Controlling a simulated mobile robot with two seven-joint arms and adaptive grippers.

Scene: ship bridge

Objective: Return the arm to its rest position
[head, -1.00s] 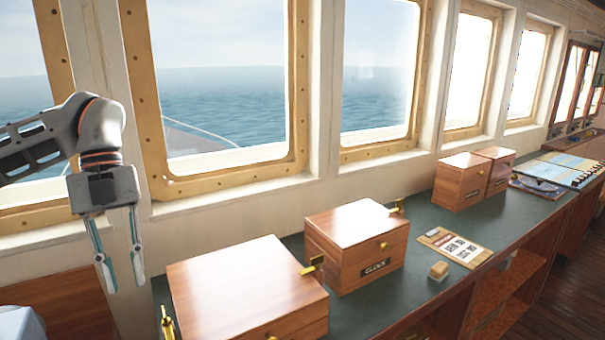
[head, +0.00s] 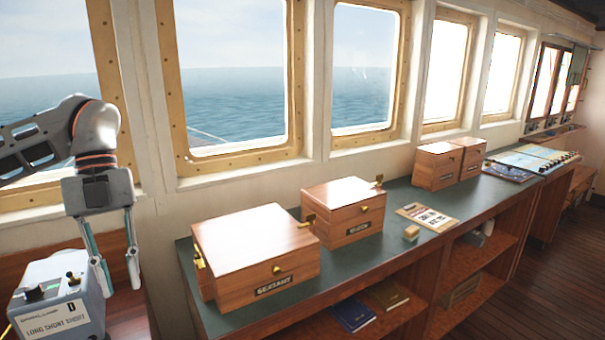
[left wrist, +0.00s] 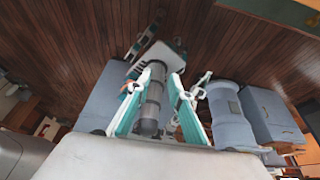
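My left gripper (head: 113,272) hangs from the arm at the left of the head view, fingers pointing down. Its two teal-and-grey fingers are apart with nothing between them. In the left wrist view the fingers (left wrist: 155,108) also stand apart and empty, above grey parts of my own body. Behind the fingers in the head view is a grey signal box labelled "LONG SHORT SHORT" (head: 57,318); I cannot tell whether they touch it. My right gripper is not in the head view; the teal and white parts in the left wrist view are too unclear to show its state.
A green-topped counter (head: 358,259) runs under the windows. It carries the wooden sextant box (head: 246,263), the clock box (head: 333,218), more wooden boxes (head: 437,167), a printed card (head: 414,212) and a small block (head: 411,232). Books (head: 353,313) lie on the shelf below. Wooden floor is open at right.

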